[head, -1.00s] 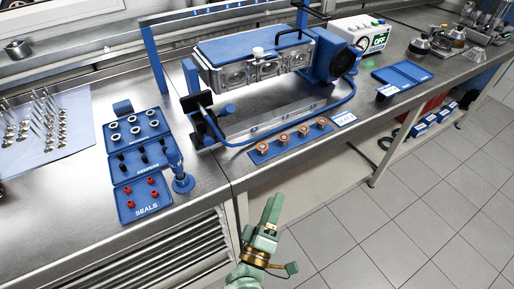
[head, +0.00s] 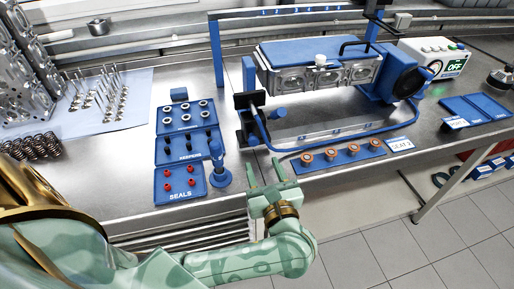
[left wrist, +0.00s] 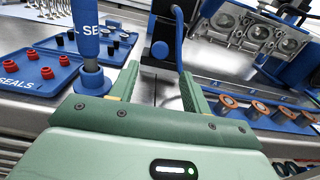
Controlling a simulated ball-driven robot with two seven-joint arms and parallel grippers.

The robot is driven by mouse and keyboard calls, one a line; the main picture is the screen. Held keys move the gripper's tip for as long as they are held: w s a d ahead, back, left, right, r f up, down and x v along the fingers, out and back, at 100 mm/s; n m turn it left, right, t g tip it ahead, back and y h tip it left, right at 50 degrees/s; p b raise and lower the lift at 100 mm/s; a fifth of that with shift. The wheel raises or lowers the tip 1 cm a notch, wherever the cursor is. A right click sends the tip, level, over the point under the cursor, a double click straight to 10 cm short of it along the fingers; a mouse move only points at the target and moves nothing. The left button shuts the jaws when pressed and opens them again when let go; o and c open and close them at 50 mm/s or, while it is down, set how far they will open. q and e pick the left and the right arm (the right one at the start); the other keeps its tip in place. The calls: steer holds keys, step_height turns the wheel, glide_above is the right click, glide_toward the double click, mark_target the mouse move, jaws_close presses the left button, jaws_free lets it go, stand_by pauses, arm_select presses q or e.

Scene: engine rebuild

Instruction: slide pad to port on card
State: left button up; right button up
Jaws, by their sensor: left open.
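A small white card (head: 399,145) with lettering too small to read surely lies on the bench, right of a blue strip (head: 345,161) carrying several copper-coloured rings. Another small card (head: 456,123) lies by the blue folding tray at the right. I cannot tell which piece is the pad or where the port is. My left gripper (head: 265,174) is open and empty at the bench's front edge, left of the strip. In the left wrist view its two green fingers (left wrist: 160,82) stand apart with nothing between them, and the strip (left wrist: 262,108) is to their right.
An upright blue tool (head: 218,165) stands close left of the gripper, beside blue trays (head: 160,197) of seals and small parts. The engine head (head: 320,78) sits in a blue stand behind. A control box (head: 425,50) reads OFF. Floor lies beyond the front edge.

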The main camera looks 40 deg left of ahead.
mark_target(254, 144)
arm_select(q)
steer(key=x, duration=0.7)
arm_select(e)
steer(key=shift+s+d+f, duration=0.1)
steer(key=shift+d+f, duration=0.1)
steer(key=shift+f, duration=0.1)
